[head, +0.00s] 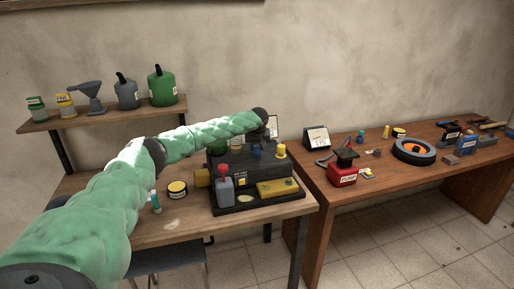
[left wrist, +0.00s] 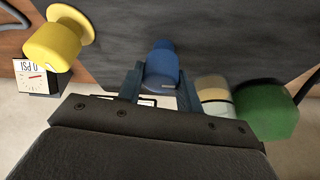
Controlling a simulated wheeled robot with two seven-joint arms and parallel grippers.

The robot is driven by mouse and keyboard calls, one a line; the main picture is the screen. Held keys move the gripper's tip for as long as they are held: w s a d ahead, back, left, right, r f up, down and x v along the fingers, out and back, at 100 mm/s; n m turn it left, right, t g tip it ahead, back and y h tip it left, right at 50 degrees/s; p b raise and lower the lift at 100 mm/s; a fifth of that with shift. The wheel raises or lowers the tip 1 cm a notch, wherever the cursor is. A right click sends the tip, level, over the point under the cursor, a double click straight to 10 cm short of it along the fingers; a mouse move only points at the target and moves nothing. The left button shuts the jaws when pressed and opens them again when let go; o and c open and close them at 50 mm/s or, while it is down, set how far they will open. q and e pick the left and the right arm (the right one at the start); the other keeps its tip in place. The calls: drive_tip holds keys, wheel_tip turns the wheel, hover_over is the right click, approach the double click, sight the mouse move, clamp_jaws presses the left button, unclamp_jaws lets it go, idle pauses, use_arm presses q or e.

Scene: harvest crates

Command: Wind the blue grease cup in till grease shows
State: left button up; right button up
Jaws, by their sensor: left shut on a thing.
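The blue grease cup (left wrist: 162,65) stands on the dark machine (left wrist: 110,35), between the two fingers of my left gripper (left wrist: 160,88) in the left wrist view. The fingers are shut on it from either side. In the head view my left arm reaches over the back of the machine (head: 248,164), and the blue cup (head: 256,153) shows small below my wrist; the gripper (head: 259,141) is hard to make out there. A yellow cup (head: 281,151) stands to its right on the machine; it also shows in the left wrist view (left wrist: 55,45). I see no grease at the blue cup. My right gripper is out of view.
A grey part with a red knob (head: 224,172) stands at the machine's front left, and a yellow block (head: 278,187) at its front. A round yellow-labelled tin (head: 177,189) sits left on the bench. A right bench (head: 400,168) holds a red can (head: 342,174) and a tyre (head: 414,151).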

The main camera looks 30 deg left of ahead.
use_arm(q)
drive_tip(key=shift+f+m, duration=0.1)
drive_tip(key=shift+m, duration=0.5)
drive_tip(key=m+t+h, duration=0.1)
drive_tip(key=m, duration=0.3)
drive_tip(key=shift+h, duration=0.4)
drive_tip(key=shift+m+h+b, duration=0.3)
drive_tip(key=shift+m, duration=0.5)
drive_tip(key=shift+m+h, duration=0.4)
drive_tip(key=shift+m, duration=0.5)
drive_tip(key=shift+m+b, duration=0.35)
drive_tip(key=shift+m, duration=0.25)
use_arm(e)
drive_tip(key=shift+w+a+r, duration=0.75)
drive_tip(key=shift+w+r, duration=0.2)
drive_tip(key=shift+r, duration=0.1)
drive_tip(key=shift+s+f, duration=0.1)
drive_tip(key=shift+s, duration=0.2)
use_arm(q)
drive_tip(key=o, duration=1)
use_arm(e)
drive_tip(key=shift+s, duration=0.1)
